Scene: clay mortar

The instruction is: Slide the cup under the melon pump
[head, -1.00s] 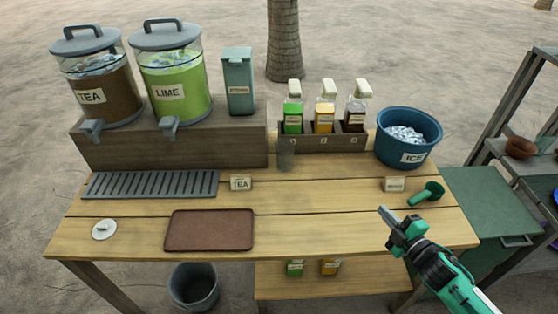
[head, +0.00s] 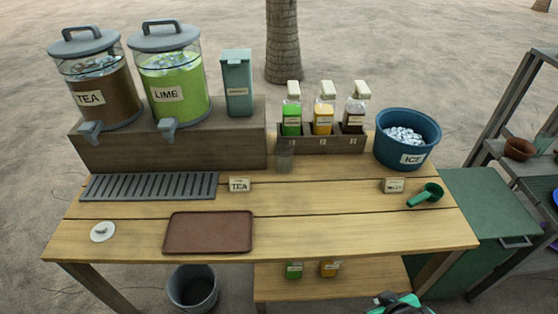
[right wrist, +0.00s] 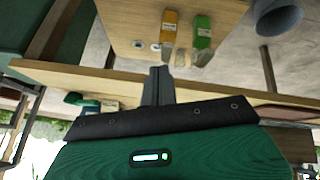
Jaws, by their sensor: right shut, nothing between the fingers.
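A clear, empty-looking cup (head: 284,157) stands upright on the table at the front left of the pump rack. Three pump bottles with cream tops stand in the rack: a green one (head: 292,119), a yellow-orange one (head: 323,119) and a dark one (head: 355,117). Their labels are too small to read, so I cannot tell which is melon. My right gripper (right wrist: 157,85) is shut and empty, with its narrow fingers together in the right wrist view. In the head view only a bit of the right arm shows at the bottom edge. My left gripper is not in view.
A blue ice bucket (head: 407,139) stands right of the rack (head: 322,144), with a green scoop (head: 427,194) before it. Tea and lime dispensers, a drip grate (head: 150,186) and a brown tray (head: 208,232) are left. The tabletop's middle is clear. Spare bottles sit on the lower shelf.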

